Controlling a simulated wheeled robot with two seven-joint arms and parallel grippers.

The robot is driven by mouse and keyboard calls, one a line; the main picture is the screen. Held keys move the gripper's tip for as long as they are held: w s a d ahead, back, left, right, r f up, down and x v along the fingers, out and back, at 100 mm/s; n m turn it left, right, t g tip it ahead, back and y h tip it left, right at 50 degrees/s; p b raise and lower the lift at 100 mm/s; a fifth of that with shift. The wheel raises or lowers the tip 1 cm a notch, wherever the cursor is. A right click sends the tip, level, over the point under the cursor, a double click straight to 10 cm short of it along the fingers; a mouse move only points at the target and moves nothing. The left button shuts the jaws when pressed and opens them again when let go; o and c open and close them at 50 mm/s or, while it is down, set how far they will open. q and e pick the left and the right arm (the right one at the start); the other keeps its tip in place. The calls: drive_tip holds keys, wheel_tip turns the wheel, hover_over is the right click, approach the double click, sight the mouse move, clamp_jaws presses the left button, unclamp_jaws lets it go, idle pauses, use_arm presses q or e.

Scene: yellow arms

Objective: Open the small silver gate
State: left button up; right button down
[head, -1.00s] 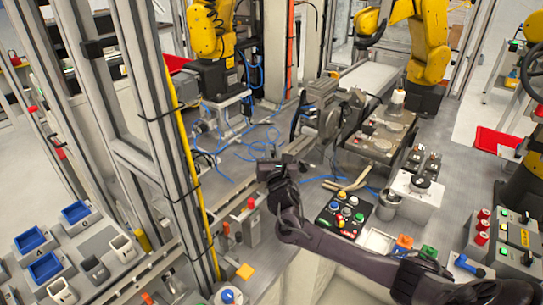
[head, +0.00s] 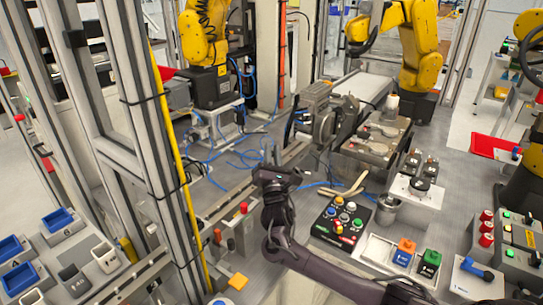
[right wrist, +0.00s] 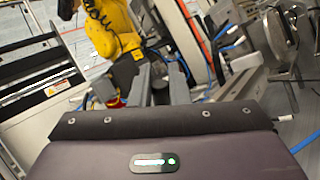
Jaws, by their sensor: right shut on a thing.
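My left gripper is in neither view.
A black button panel (head: 341,223) lies right of my right forearm. A grey box with a red button (head: 243,222) and an aluminium post with a yellow tube (head: 176,150) stand to the left. Yellow robot arms (head: 205,40) stand behind. Blue cables (head: 240,158) lie on the table.

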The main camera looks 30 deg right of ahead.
drive_tip(key=c, duration=1.4)
unclamp_jaws()
drive_tip(key=shift+c, duration=0.2)
drive_tip(key=shift+s+a+f+b, duration=0.2)
drive_tip(key=shift+s+f+b, duration=0.1)
drive_tip(key=shift+s+f, duration=0.1)
drive_tip(key=s+a+b, duration=0.1)
drive_tip(key=s+a, duration=0.5)
drive_tip(key=s, duration=0.4)
drive_tip(key=shift+s+r, duration=0.15)
drive_tip(key=shift+s, duration=0.25)
